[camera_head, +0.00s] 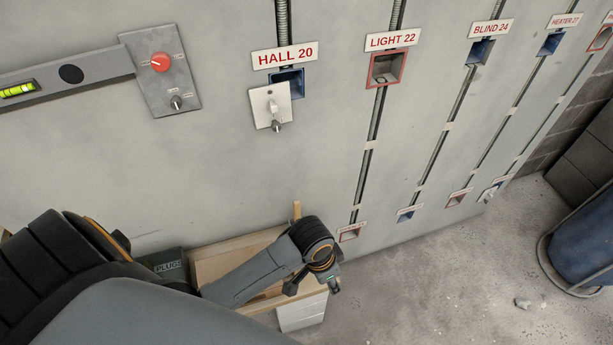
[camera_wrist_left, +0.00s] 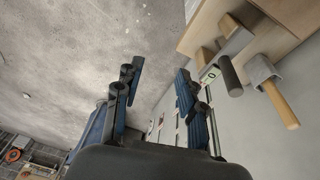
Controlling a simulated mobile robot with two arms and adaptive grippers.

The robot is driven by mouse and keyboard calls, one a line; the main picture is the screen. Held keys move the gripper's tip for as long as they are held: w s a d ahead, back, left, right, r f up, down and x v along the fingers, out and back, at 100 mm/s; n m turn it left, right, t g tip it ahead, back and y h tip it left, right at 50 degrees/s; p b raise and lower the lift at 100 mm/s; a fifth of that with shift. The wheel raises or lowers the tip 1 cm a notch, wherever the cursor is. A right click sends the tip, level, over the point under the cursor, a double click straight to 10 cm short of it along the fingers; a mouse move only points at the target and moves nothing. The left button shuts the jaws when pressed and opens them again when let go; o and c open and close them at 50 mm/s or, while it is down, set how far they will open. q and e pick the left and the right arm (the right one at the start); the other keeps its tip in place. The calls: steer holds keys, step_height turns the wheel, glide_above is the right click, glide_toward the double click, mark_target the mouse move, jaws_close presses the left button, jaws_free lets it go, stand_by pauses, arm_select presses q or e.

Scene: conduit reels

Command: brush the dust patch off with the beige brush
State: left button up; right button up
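My left gripper (camera_head: 333,286) hangs at the right end of a light wooden tray (camera_head: 232,246), low at the wall. In the left wrist view its two fingers (camera_wrist_left: 160,76) stand apart with nothing between them. That view shows the wooden tray (camera_wrist_left: 208,28) to the right of the fingers, with a tan-handled tool (camera_wrist_left: 280,102) and a black-handled tool (camera_wrist_left: 230,74) jutting from it. The tan one may be the beige brush; its bristles cannot be made out. A wooden stick end (camera_head: 297,209) shows behind my arm. I cannot pick out a dust patch. My right gripper is not in view.
The grey wall carries labelled conduit boxes, including HALL 20 (camera_head: 285,55) and LIGHT 22 (camera_head: 385,69). A switch plate (camera_head: 270,106), a control panel (camera_head: 160,71) and a level (camera_head: 70,76) are also there. A blue barrel (camera_head: 588,240) stands right on open concrete floor.

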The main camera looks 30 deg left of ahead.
arm_select(q)
steer(key=w+m, duration=0.1)
steer(key=w, duration=0.3)
steer(key=g+y, duration=0.4)
glide_toward(298, 201)
steer(key=shift+m, duration=0.3)
steer(key=b+x, duration=0.6)
steer(key=shift+f, duration=0.3)
steer(key=shift+b+x, duration=0.35)
steer(key=shift+x, duration=0.95)
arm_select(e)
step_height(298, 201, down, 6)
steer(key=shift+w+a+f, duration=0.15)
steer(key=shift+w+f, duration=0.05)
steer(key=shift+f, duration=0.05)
arm_select(q)
jaws_close()
